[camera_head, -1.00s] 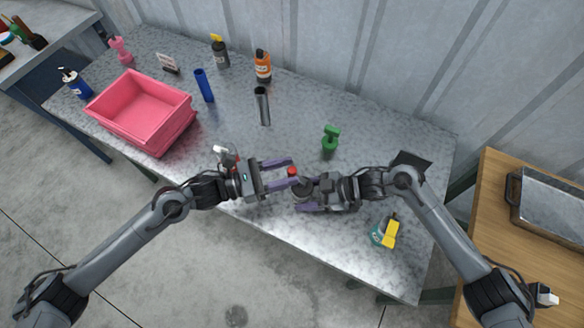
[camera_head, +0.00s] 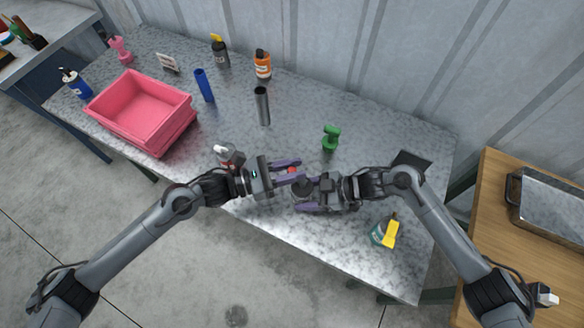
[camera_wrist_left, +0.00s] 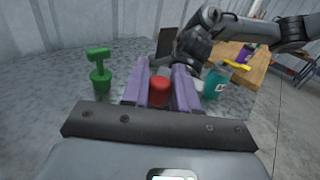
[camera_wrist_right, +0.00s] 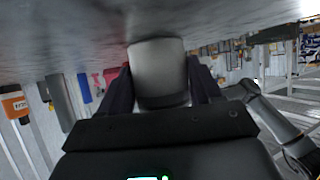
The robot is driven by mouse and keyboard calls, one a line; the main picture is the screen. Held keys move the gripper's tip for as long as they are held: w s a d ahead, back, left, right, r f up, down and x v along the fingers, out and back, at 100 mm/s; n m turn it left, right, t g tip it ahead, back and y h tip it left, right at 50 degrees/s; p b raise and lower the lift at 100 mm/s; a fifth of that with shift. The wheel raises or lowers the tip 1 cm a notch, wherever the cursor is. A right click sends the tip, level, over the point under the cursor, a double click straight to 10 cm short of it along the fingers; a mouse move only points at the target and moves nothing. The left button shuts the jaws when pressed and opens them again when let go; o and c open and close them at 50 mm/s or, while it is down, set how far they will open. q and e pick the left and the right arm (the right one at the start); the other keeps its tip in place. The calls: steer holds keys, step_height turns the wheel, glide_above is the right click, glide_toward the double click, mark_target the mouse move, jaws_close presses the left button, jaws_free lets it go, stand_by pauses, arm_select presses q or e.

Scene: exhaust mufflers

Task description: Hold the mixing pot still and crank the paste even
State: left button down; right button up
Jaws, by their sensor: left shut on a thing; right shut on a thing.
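The mixing pot (camera_head: 302,188) is a small dark grey cylinder near the front edge of the table, partly hidden by my grippers. It shows as a grey cylinder in the right wrist view (camera_wrist_right: 158,72), between the fingers of my right gripper (camera_head: 306,194), which is shut on it. The crank has a red knob (camera_head: 292,170), also seen in the left wrist view (camera_wrist_left: 160,91). My left gripper (camera_head: 296,171) is shut on this knob, with its purple fingers on both sides. The crank arm and the paste inside are hidden.
A green tool (camera_head: 331,139) stands behind the grippers. A steel tube (camera_head: 262,106), a blue tube (camera_head: 204,86), pink bins (camera_head: 140,112) and several bottles stand farther back and left. A white-grey bottle (camera_head: 226,154) is near my left wrist.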

arm_select(q)
steer(key=shift+w+d+m+g+h, duration=0.1)
steer(key=shift+w+m+g+h, duration=0.1)
steer(key=shift+m+g, duration=0.35)
steer(key=shift+w+d+m+g+h, duration=0.1)
steer(key=shift+m+g+h, duration=0.2)
steer(key=shift+g, duration=0.35)
steer(key=shift+d+m+g, duration=0.1)
steer(key=shift+m+g, duration=0.65)
steer(key=shift+g, duration=0.45)
steer(key=c, duration=1)
jaws_free()
steer(key=a, duration=0.8)
steer(key=s+a, duration=0.1)
steer(key=a, duration=0.3)
steer(key=shift+o, duration=0.3)
